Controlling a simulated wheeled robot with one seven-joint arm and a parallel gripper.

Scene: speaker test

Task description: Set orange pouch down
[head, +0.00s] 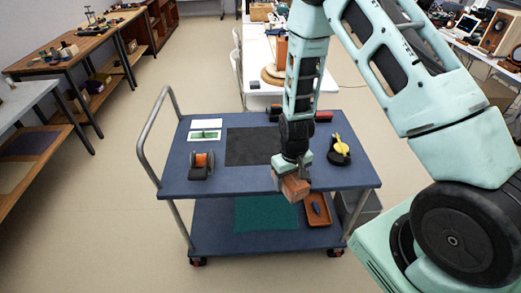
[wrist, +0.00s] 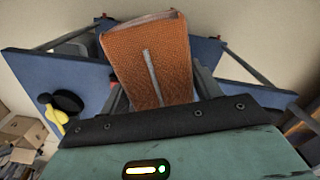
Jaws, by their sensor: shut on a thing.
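The orange pouch (head: 295,188) is a small orange-brown block-like pouch at the front edge of the cart's blue top shelf in the head view. In the wrist view the pouch (wrist: 150,62) shows a woven face with a pale vertical strip. My gripper (head: 287,177) is shut on it and points down at the cart's near side. The fingers show only in part behind the pouch in the wrist view. I cannot tell whether the pouch touches the shelf.
The blue cart (head: 230,184) bears a dark mat (head: 248,146), an orange spool (head: 202,162) and a yellow-and-black tool (head: 340,148). Its lower shelf holds a green mat (head: 265,214) and a brown tray (head: 318,222). Workbenches stand left; the floor between is clear.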

